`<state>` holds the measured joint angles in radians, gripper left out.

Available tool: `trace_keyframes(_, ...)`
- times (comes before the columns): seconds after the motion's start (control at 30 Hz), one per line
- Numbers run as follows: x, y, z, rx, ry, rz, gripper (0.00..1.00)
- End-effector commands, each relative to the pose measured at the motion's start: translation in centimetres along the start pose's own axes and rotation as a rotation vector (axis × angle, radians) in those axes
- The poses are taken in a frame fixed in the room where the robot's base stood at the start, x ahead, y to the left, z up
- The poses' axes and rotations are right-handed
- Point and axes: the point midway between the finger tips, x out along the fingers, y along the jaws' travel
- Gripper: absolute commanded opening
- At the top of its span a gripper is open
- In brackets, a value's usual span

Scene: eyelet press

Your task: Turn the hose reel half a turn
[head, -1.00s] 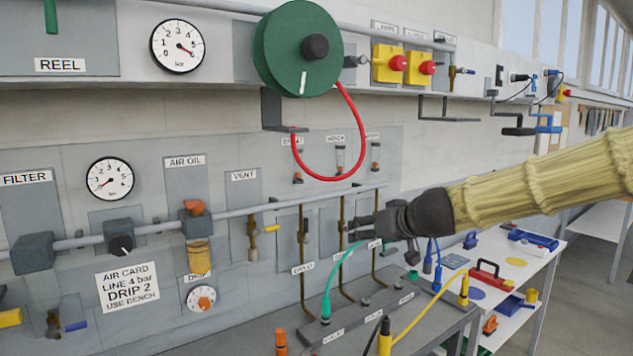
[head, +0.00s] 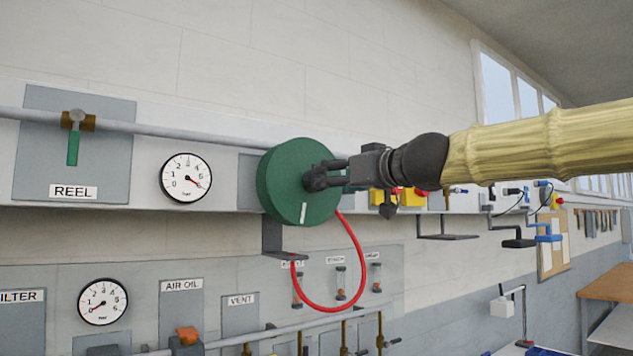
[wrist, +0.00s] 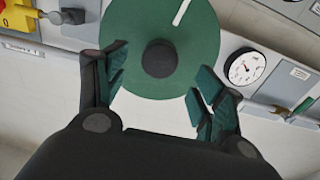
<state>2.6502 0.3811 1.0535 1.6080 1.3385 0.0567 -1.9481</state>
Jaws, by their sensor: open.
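The hose reel is a green disc (head: 292,190) on the wall panel, with a dark central hub, a white mark low on its face and a red hose hanging in a loop below. My gripper (head: 318,176) is in front of the reel's face at the hub in the head view. In the wrist view the green disc (wrist: 188,72) and its black hub (wrist: 160,58) lie ahead, between and beyond my gripper's open fingers (wrist: 160,95). The fingers stand on either side of the hub, apart from it in that view, and hold nothing. In the head view my fingers partly hide the hub.
A valve with a green lever (head: 73,148) sits above the REEL label at left. A gauge (head: 186,177) is left of the reel. Yellow boxes with red knobs (head: 412,197) are just right of it, partly behind my gripper. A shelf bracket (head: 285,240) is below the reel.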

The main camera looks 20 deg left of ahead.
Motion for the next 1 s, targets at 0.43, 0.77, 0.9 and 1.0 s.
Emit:
trace_keyframes(0.43, 6.3, -0.1, 0.0, 0.0, 0.0, 0.0, 0.69)
trace_keyframes(0.77, 7.5, 0.0, 0.0, -0.001, 0.0, 0.001, 0.69)
trace_keyframes(0.9, 7.4, 0.0, 0.0, -0.001, 0.0, 0.001, 0.69)
trace_keyframes(1.0, 7.4, 0.0, 0.0, -0.001, 0.0, 0.001, 0.56)
